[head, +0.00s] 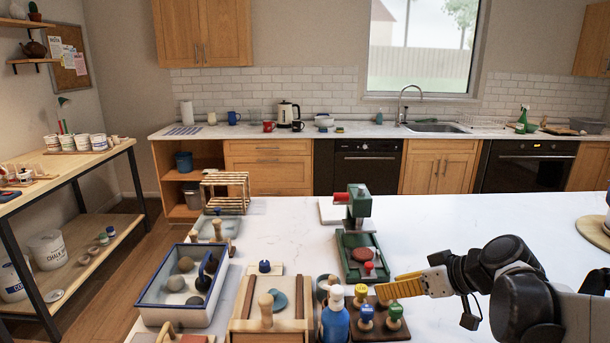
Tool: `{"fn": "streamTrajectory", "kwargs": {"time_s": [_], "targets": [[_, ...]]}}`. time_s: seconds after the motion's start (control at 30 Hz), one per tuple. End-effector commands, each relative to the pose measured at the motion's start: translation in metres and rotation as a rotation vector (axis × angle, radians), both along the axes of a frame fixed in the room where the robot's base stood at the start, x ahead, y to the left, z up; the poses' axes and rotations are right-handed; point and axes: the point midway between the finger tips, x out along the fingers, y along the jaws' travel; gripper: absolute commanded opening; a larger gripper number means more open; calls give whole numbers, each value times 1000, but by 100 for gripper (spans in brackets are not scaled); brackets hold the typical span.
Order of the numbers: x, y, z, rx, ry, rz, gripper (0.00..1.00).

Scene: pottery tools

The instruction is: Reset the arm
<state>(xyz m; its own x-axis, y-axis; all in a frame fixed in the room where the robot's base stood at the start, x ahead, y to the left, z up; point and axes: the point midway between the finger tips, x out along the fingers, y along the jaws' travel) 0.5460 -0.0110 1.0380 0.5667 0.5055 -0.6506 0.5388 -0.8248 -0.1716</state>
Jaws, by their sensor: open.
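My arm reaches in from the right edge over the white worktop (460,230). My gripper (390,289), with yellow finger parts, points left. It is open, and I see nothing held between its fingers. It is in front of the green press (354,250) and above or behind a dark wooden block with blue and green-topped stamps (394,315). The exact height over the block is hard to tell.
A wooden rack (226,188) stands behind. The worktop's back right is mostly clear.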

Motion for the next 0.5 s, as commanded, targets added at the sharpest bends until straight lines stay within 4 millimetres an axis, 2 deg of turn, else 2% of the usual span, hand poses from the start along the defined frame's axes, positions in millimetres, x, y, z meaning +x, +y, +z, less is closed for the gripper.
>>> {"fn": "streamTrajectory", "kwargs": {"time_s": [0.03,0.1,0.3,0.4,0.5], "targets": [[-21,13,2,-26,50,-36,42],[-48,21,2,-62,114,-108,42],[-123,28,-3,-164,207,-322,42],[-152,24,-7,-200,208,-416,42],[-171,19,-10,-221,194,-486,42]]}}
